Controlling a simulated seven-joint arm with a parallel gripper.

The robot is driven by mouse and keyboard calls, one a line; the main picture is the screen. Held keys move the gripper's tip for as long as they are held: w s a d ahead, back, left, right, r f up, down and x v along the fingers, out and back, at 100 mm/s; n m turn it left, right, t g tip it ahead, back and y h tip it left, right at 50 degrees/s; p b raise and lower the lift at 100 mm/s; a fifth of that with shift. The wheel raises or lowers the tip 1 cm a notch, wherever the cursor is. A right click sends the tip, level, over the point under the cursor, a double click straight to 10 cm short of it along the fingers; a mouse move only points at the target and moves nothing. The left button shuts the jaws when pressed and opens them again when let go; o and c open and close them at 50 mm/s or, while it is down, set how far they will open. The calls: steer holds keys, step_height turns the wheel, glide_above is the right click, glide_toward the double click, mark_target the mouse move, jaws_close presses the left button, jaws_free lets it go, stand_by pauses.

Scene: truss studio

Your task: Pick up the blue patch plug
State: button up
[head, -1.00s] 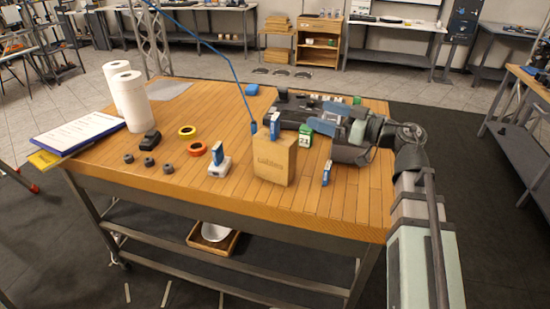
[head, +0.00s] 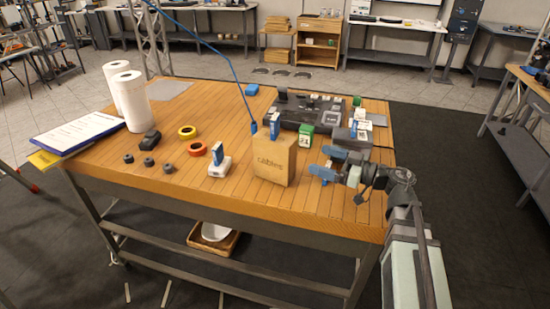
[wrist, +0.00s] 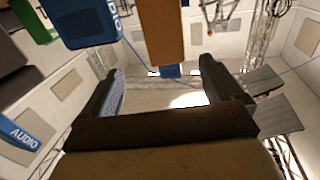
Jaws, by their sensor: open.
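The blue patch plug (head: 254,127) hangs at the end of a blue cable, just behind and left of the brown cables bag (head: 278,162). In the wrist view a small blue end (wrist: 170,71) shows at the edge of the brown bag (wrist: 162,30), between my fingers. My gripper (head: 325,161) is at the right of the bag, above the table's front right part, with its fingers pointing left.
A blue-and-white block (head: 275,125) shows at the bag's top edge, and another (head: 217,158) stands on a white base. A green box (head: 305,137) and a dark device (head: 310,108) are behind. Tape rolls (head: 197,149) and paper towels (head: 133,100) are left. The front table edge is clear.

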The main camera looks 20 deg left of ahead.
mark_target(295, 152)
steer(key=x, duration=0.8)
steer(key=shift+a+f, duration=0.15)
steer(key=shift+f, duration=0.05)
steer(key=shift+s+x, duration=0.15)
steer(key=shift+x, duration=1.2)
steer(key=shift+s+x, duration=0.15)
steer(key=shift+x, duration=1.25)
steer(key=shift+c, duration=0.4)
steer(key=shift+r, duration=0.1)
steer(key=c, duration=1.2)
